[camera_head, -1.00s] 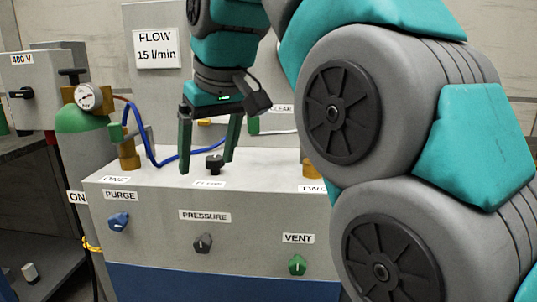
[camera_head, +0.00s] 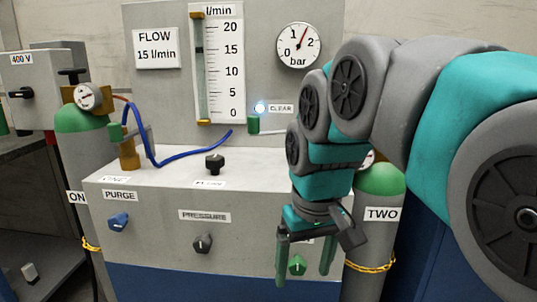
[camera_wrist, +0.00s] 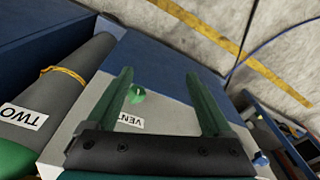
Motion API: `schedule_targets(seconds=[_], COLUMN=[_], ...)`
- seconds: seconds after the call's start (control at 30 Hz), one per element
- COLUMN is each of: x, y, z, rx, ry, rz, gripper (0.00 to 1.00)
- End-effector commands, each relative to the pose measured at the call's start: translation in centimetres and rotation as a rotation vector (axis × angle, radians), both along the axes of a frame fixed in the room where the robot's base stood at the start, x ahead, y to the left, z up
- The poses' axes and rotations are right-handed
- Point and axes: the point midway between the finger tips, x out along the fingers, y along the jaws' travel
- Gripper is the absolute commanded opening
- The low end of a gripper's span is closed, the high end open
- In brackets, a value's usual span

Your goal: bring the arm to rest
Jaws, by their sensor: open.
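My gripper (camera_head: 304,274) is open and empty in the head view. It points down in front of the right part of the grey console (camera_head: 160,215). The green vent knob (camera_head: 297,265) shows between its two fingers in that view. I cannot tell whether they touch. In the wrist view my gripper (camera_wrist: 165,75) has its fingers apart, with the vent knob (camera_wrist: 136,94) between them in the picture and the VENT label (camera_wrist: 131,120) nearer the palm. In the head view my gripper hides most of that label.
Cylinder TWO (camera_head: 380,225) stands close to the right of my gripper. The blue purge knob (camera_head: 119,222), black pressure knob (camera_head: 203,243) and black flow knob (camera_head: 214,163) are on the console. A flow tube (camera_head: 198,70), a gauge (camera_head: 298,45) and a lit lamp (camera_head: 260,107) are behind.

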Motion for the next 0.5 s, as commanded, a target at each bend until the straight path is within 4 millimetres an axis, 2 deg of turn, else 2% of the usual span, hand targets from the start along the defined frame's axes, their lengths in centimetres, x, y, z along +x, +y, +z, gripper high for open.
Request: schedule_targets(seconds=[0.03,0.2,0.4,0.5], x=[-1.4,-5.8,-11.9,-14.6], y=[-1.3,-4.6,-7.5,-8.4], z=[-1.7,-6.9,-12.7,-15.0], rx=[-0.009,-0.031,-0.052,-0.058], ry=[0.029,0.099,0.180,0.214], rz=[-0.031,-0.122,-0.224,-0.262], gripper=[0.85,0.85,0.85,0.85])
